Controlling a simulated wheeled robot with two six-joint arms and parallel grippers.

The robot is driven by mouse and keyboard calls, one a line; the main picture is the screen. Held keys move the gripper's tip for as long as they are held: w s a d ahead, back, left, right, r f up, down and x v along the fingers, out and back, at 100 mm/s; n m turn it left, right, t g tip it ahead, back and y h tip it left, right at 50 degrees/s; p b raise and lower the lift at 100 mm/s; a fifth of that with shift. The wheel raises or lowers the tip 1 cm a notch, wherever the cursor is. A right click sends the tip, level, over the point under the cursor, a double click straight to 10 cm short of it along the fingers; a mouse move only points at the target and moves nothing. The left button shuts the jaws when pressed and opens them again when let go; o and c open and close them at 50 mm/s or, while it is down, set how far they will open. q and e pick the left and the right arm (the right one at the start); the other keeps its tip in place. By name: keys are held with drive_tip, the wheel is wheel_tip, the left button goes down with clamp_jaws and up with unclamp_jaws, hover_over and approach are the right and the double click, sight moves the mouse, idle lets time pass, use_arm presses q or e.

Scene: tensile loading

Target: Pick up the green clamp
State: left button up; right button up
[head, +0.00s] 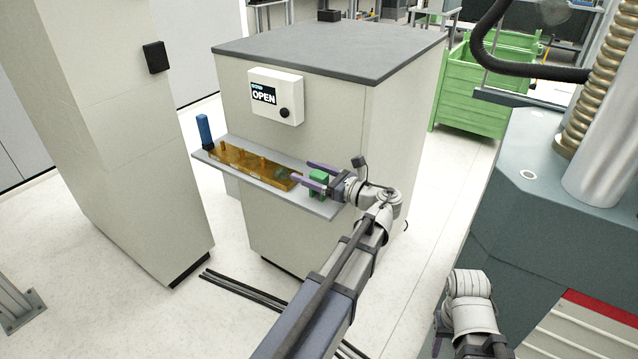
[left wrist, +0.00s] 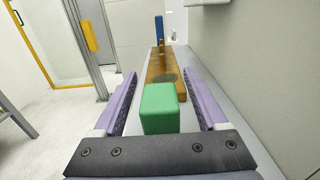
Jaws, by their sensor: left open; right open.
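The green clamp (head: 317,182) is a small block on the grey shelf (head: 322,209), at its right end. In the left wrist view the clamp (left wrist: 160,108) stands between the two purple fingers of my left gripper, with gaps on both sides. My left gripper (head: 304,173) is open and low over the shelf, its fingers reaching past the clamp towards the orange rack. It also shows in the left wrist view (left wrist: 160,78). My right gripper (head: 436,346) is only partly seen at the bottom edge, apart from the shelf, beside my right arm.
An orange-brown rack (head: 252,166) with several pegs lies on the shelf beyond the clamp. A blue cylinder (head: 204,130) stands at the far left end. The cabinet wall (head: 290,150) with an OPEN panel (head: 275,96) runs directly behind the shelf. The shelf's front edge is free.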

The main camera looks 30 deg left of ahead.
use_arm(q)
clamp_jaws()
idle(0.5)
